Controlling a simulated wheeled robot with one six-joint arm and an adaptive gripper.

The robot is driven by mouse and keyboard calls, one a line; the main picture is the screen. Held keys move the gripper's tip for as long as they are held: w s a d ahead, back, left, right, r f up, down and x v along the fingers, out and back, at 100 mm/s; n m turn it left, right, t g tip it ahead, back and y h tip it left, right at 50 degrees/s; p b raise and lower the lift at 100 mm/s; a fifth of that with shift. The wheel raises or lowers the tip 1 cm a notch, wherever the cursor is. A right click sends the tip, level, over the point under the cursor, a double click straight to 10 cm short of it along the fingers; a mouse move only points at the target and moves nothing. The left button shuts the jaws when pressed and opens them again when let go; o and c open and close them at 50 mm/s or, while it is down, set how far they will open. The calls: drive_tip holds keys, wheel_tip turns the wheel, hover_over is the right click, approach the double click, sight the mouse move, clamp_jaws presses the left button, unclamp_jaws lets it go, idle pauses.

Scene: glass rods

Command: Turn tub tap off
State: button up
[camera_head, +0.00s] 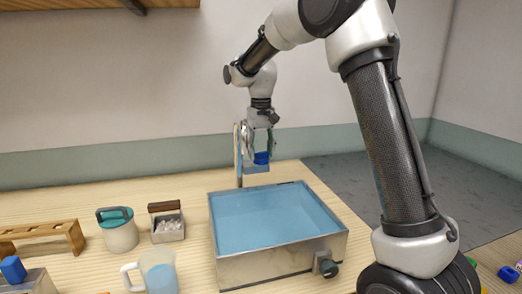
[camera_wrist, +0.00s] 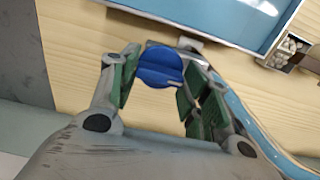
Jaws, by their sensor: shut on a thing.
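The tub (camera_head: 279,275) is a grey-walled metal basin filled with blue water in the head view. Behind its back edge stands a tap with a tall pipe (camera_head: 238,165) and a blue knob (camera_head: 261,158). My gripper (camera_head: 261,150) reaches down from above and is shut on the blue knob. In the wrist view the blue knob (camera_wrist: 158,67) sits between the green finger pads of my gripper (camera_wrist: 155,85), with a raised bar across its face. I cannot tell whether water runs from the tap.
A dark-knobbed valve (camera_head: 327,267) is on the tub's front wall. To the left stand a clear jug (camera_head: 158,275), a teal-lidded pot (camera_head: 119,232), a small box of white pieces (camera_head: 168,228) and a wooden rack (camera_head: 42,238). The table behind the pot is clear.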

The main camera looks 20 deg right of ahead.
sight(261, 152)
drive_tip(key=shift+r, duration=0.1)
idle(0.3)
drive_tip(key=o, duration=1)
wheel_tip(261, 152, up, 12)
